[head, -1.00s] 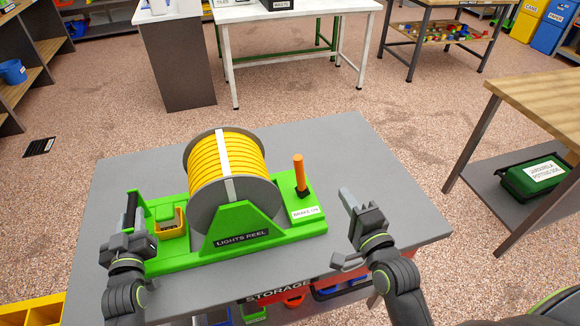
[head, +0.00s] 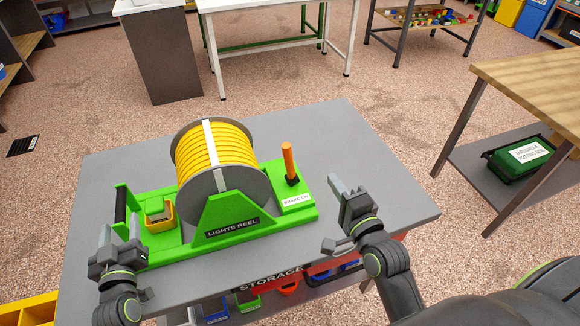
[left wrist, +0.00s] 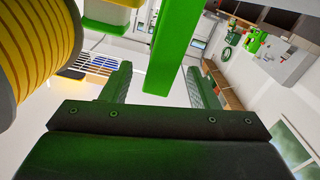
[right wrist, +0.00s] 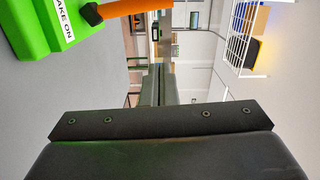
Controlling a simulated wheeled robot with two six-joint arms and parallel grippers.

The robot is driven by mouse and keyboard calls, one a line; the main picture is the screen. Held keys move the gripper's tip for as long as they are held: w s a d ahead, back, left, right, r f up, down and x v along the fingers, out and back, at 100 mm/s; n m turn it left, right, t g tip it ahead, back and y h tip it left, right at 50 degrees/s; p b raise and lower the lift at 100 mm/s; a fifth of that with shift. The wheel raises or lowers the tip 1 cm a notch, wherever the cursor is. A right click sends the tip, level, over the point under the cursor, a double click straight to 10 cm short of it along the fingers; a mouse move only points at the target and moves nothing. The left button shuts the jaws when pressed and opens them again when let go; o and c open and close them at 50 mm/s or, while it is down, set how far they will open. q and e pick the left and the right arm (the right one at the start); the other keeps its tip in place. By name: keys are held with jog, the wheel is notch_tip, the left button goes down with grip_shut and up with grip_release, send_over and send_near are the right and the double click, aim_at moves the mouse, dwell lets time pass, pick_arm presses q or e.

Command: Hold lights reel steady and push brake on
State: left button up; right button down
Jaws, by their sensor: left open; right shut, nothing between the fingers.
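The lights reel (head: 215,145) with yellow cable stands in a green frame (head: 165,245) on the grey table. An orange brake lever (head: 288,160) stands nearly upright at the frame's right end, behind a "BRAKE ON" label (head: 297,202). A black handle (head: 120,204) is at the left end. My left gripper (head: 120,232) is open at the handle's near end. In the left wrist view a green bar (left wrist: 165,50) shows between its fingers, apart from both. My right gripper (head: 335,182) is shut and empty, right of the lever. The lever also shows in the right wrist view (right wrist: 122,8).
A yellow holder (head: 160,217) sits on the frame left of the reel. The grey tabletop (head: 335,135) is clear behind and right of the frame. A storage shelf with coloured bins (head: 250,303) is below the front edge. A wooden bench (head: 530,80) stands at right.

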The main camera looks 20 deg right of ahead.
pick_arm(q)
jog(key=s, duration=0.8)
jog(key=shift+r, duration=0.15)
